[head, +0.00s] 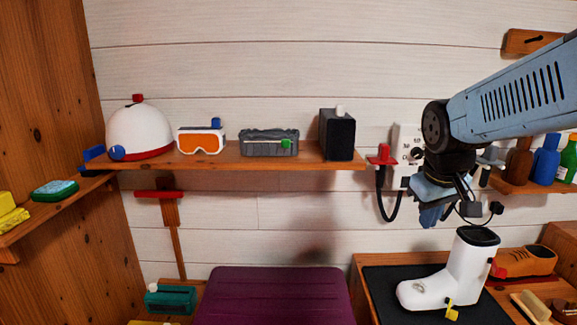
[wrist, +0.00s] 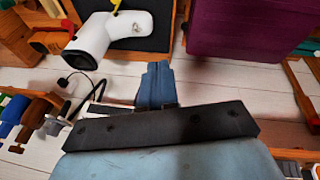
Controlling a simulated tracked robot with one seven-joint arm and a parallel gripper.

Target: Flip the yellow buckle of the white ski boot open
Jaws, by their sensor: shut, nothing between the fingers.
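The white ski boot (head: 464,270) stands upright on a black mat (head: 385,283) in the lower right of the head view, its toe to the left and its dark opening on top. Its yellow buckle (head: 451,312) shows low on the near side. In the wrist view, the boot (wrist: 128,24) is at the top, with the yellow buckle (wrist: 116,4) partly cut off by the edge. My gripper (head: 431,216) is shut and empty, above the boot's toe in the head view and apart from it. Its blue fingers (wrist: 156,82) point up the wrist view.
An orange-brown shoe (head: 524,262) and a wooden brush (head: 531,307) lie right of the boot. A purple chest (head: 275,296) stands to the left. A wall shelf (head: 290,160) holds a helmet, goggles and boxes. A red-handled switch box (head: 406,150) is beside my wrist.

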